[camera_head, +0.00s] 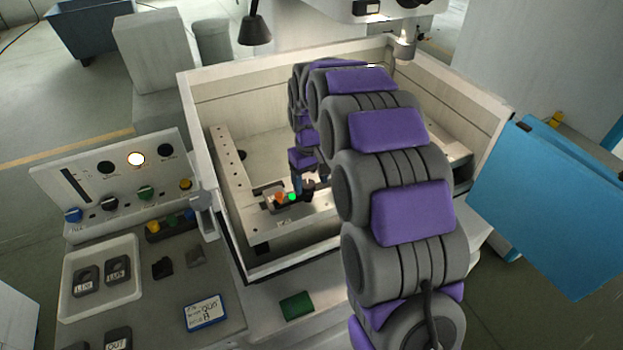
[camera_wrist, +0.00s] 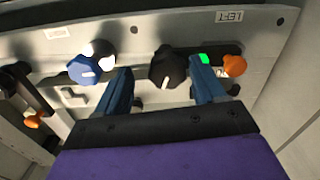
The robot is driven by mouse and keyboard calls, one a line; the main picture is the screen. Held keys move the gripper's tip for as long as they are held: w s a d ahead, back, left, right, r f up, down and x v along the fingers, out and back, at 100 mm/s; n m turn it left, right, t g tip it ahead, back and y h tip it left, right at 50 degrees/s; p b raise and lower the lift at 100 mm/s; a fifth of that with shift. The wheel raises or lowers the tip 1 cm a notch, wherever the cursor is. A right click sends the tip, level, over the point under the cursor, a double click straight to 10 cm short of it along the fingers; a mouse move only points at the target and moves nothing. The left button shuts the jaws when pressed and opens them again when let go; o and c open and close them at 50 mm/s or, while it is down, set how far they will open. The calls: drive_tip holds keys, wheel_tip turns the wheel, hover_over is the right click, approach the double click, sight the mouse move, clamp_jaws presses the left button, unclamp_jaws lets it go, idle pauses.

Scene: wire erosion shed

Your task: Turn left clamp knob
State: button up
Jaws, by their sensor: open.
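In the wrist view a black knob (camera_wrist: 168,70) with a pale pointer mark sits on a metal bar, between the blue fingers of my open gripper (camera_wrist: 163,75). Whether a finger touches it I cannot tell. To its right are a green light (camera_wrist: 204,58) and an orange knob (camera_wrist: 234,66), below an upside-down label that seems to read LEFT (camera_wrist: 229,16). In the head view my gripper (camera_head: 303,188) is low in the tank, beside the orange knob (camera_head: 279,198); my arm hides much there.
The open tank (camera_head: 222,232) has raised walls around my arm. A control panel (camera_head: 110,180) with knobs and a tray (camera_head: 68,290) are at left. A blue panel (camera_head: 550,205) stands at right.

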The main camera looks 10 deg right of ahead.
sight(307, 183)
drive_tip(key=shift+a, duration=1)
drive_tip(key=c, duration=0.3)
drive_tip(key=shift+d, duration=0.8)
drive_tip(key=c, duration=0.5)
drive_tip(key=shift+a+r, duration=0.1)
drive_tip(key=shift+a, duration=0.15)
drive_tip(key=shift+c, duration=1.3)
drive_tip(key=shift+w, duration=0.15)
drive_tip(key=o, duration=0.9)
drive_tip(key=shift+c, duration=0.2)
drive_tip(key=shift+o, duration=1)
wheel_tip(307, 183, up, 17)
drive_tip(key=p, duration=0.3)
drive_tip(key=shift+r+p, duration=0.15)
drive_tip(key=shift+p, duration=0.25)
